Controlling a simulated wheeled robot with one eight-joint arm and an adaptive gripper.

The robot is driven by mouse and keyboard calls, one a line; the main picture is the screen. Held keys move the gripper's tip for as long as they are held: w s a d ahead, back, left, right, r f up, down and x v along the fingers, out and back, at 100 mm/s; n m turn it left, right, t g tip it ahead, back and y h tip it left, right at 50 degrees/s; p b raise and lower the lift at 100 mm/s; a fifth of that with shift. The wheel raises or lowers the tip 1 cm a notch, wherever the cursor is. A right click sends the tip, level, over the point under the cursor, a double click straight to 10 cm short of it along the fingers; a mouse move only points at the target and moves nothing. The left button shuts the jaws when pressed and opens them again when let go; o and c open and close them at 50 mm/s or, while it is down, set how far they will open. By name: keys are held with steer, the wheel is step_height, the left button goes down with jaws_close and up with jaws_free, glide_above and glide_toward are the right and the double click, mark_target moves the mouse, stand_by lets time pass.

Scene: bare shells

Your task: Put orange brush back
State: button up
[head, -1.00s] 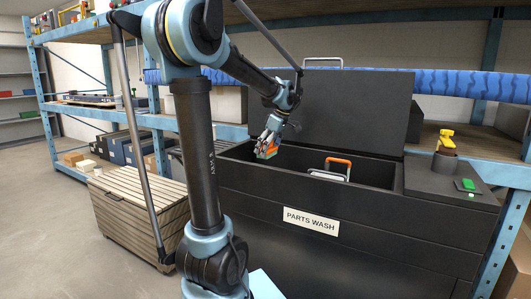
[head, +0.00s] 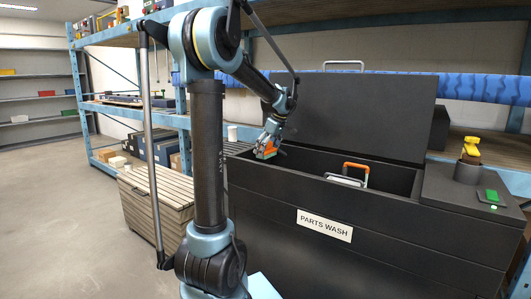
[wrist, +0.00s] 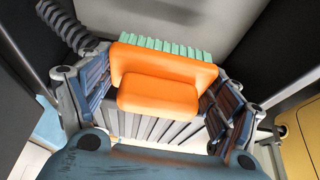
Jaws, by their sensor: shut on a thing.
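The orange brush (wrist: 165,85) with pale green bristles is between the two fingers of my gripper (wrist: 160,105) in the wrist view. My gripper (head: 268,146) is shut on it. In the head view the brush (head: 265,153) hangs at the left end of the open black parts wash tank (head: 400,235), near the rim. I cannot tell how high above the rim it is. Ribbed grey slats show behind the brush in the wrist view.
A basket with an orange handle (head: 356,165) stands inside the tank. The raised lid (head: 360,110) is behind. A slatted wooden crate (head: 150,208) stands left of the tank. A yellow item (head: 471,148) and a green switch (head: 490,196) are on the tank's right end. Open floor lies at left.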

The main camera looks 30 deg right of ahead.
steer(key=shift+s+x, duration=0.25)
steer(key=shift+x, duration=0.95)
steer(key=shift+f, duration=1.7)
steer(key=shift+f, duration=1.85)
stand_by(0.9)
steer(key=o, duration=1.1)
steer(key=shift+r, duration=1.4)
